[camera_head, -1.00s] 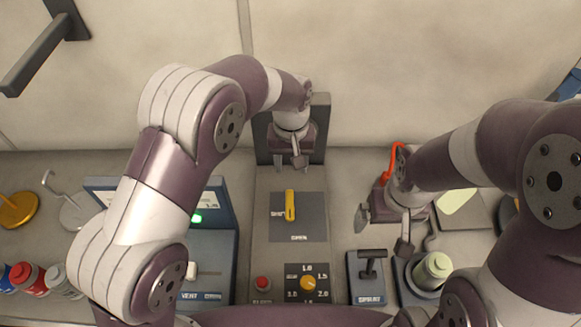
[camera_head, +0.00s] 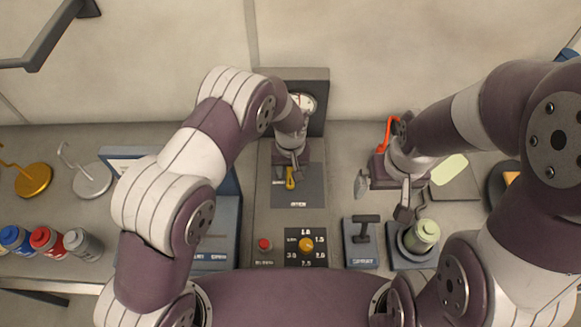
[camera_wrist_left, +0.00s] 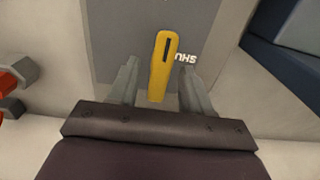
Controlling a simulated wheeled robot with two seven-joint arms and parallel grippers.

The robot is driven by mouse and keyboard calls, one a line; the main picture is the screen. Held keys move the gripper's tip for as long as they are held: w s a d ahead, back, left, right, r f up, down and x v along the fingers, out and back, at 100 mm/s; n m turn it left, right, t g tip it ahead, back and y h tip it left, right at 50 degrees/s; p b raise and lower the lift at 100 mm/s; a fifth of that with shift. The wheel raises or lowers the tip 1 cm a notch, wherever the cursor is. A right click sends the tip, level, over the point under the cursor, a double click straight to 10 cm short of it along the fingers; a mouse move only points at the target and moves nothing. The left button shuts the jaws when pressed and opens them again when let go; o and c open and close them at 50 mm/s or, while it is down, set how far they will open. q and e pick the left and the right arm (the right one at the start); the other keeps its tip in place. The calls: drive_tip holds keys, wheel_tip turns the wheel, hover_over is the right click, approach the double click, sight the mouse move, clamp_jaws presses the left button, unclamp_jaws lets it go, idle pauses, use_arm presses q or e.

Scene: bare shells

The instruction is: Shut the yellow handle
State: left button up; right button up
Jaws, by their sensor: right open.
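The yellow handle (camera_head: 290,178) sits on a dark grey plate (camera_head: 297,196) on the bench. The handle lies in line with the plate's length, with "OPEN" printed at the near edge and "SHUT" at the left. My left gripper (camera_head: 288,172) is over the handle and hides part of it. In the left wrist view the handle (camera_wrist_left: 163,66) lies between the two spread fingers of my left gripper (camera_wrist_left: 158,88), with gaps on both sides. My right gripper (camera_head: 382,196) is open, to the right, away from the plate.
A red button (camera_head: 264,244) and an orange dial (camera_head: 305,245) are in front of the plate. A gauge (camera_head: 304,103) is behind. Several bottles (camera_head: 42,240) are at the left.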

use_arm(q)
drive_tip(key=shift+w+f, duration=0.1)
drive_tip(key=shift+w, duration=0.1)
clamp_jaws()
drive_tip(key=m+b, duration=0.2)
drive_tip(key=m, duration=0.1)
drive_tip(key=shift+f+m, duration=0.1)
drive_tip(key=shift+m, duration=0.2)
drive_tip(key=m+b, duration=0.2)
drive_tip(key=m, duration=0.2)
drive_tip(key=shift+m, duration=0.3)
drive_tip(key=m+b, duration=0.1)
drive_tip(key=m, duration=0.4)
drive_tip(key=shift+b, duration=0.4)
drive_tip(key=m, duration=0.3)
drive_tip(key=m+b, duration=0.1)
drive_tip(key=shift+r, duration=0.25)
drive_tip(key=shift+m, duration=0.5)
drive_tip(key=shift+w+r, duration=0.1)
